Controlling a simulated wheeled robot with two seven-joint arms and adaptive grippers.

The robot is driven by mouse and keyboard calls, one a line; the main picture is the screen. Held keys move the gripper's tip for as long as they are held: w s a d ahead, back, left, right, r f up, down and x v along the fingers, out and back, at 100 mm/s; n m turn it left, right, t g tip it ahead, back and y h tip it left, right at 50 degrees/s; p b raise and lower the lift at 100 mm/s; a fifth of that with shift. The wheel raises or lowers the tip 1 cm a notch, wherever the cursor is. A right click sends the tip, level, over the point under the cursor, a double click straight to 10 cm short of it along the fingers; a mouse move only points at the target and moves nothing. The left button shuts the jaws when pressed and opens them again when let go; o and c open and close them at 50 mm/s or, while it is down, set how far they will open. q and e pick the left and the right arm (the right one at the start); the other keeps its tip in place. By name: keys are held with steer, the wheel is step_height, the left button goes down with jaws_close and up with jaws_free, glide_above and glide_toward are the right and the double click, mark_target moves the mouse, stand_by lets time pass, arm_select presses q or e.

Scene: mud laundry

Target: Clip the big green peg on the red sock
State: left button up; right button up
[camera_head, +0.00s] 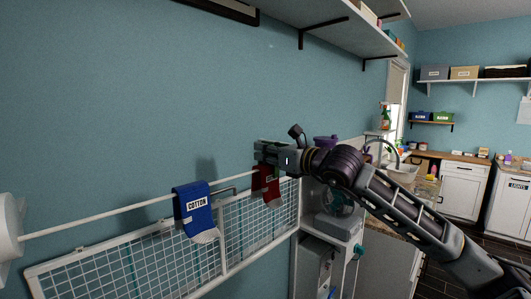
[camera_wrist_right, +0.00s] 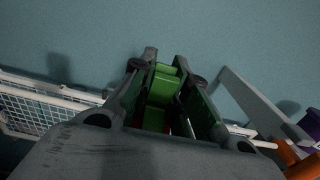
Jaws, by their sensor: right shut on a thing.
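The red sock (camera_head: 268,188) hangs over the white rail on the wall, near the rail's right end. My right gripper (camera_head: 266,152) is right at the top of the sock and hides its upper part. In the right wrist view my right gripper (camera_wrist_right: 163,90) is shut on the big green peg (camera_wrist_right: 159,92), which sits between its fingers. A little red shows just below the peg there. I cannot tell whether the peg is around the sock's cloth or only above it. My left gripper is not in view.
A blue sock labelled COTTON (camera_head: 195,208) hangs on the same rail (camera_head: 110,213) to the left. A white wire rack (camera_head: 150,262) is below. A shelf (camera_head: 335,35) is above, and a sink counter stands beyond my right arm.

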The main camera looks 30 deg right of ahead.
steer(key=o, duration=0.9)
steer(key=shift+s+d, duration=0.2)
steer(key=shift+s, duration=0.05)
steer(key=shift+s+d+f, duration=0.1)
steer(key=shift+s+d, duration=0.15)
steer(key=shift+s, duration=1.05)
steer(key=shift+s+d, duration=0.1)
steer(key=shift+v, duration=1.25)
steer(key=shift+v, duration=3)
steer(key=shift+d, duration=0.1)
